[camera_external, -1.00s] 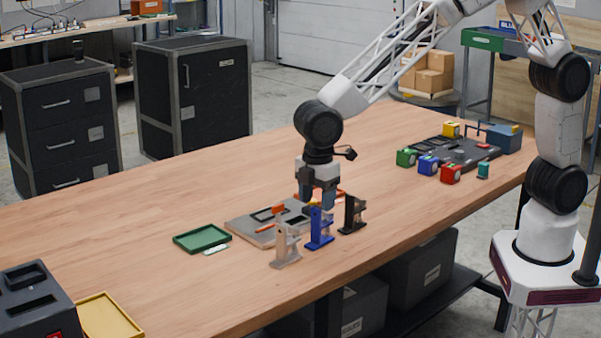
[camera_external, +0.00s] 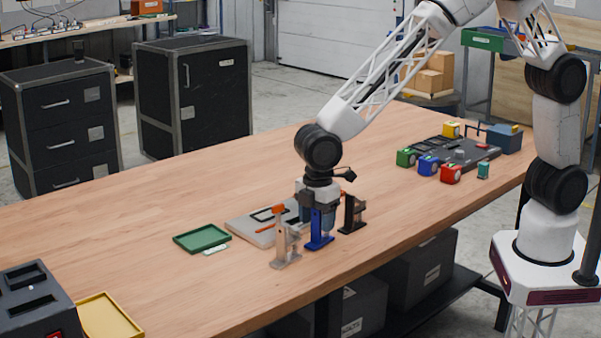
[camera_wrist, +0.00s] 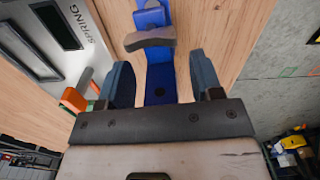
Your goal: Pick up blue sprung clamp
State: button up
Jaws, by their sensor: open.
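The blue sprung clamp (camera_external: 318,236) stands upright on the wooden table between a grey clamp (camera_external: 286,246) and a black clamp (camera_external: 353,215). My gripper (camera_external: 318,228) is low, right at the blue clamp and partly behind it. In the wrist view the blue clamp (camera_wrist: 160,84) lies between the two open fingers of my gripper (camera_wrist: 163,85), with visible gaps on both sides. A grey-brown piece crosses the clamp there. The orange tip of the grey clamp (camera_wrist: 73,100) is left of the fingers.
A grey board marked "SPRING" (camera_wrist: 38,40) lies just behind the clamps, also in the external view (camera_external: 250,229). A green tray (camera_external: 202,239) is to the left. Coloured blocks, including a red one (camera_external: 451,174), stand at the right. The table's front edge is near the clamps.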

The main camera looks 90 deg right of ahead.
aim_at(317, 226)
jog(key=shift+f, duration=0.3)
dwell(0.4)
grip_shut()
jog(key=shift+r, duration=0.1)
jog(key=shift+r, duration=4.9)
jog(key=shift+d, duration=0.1)
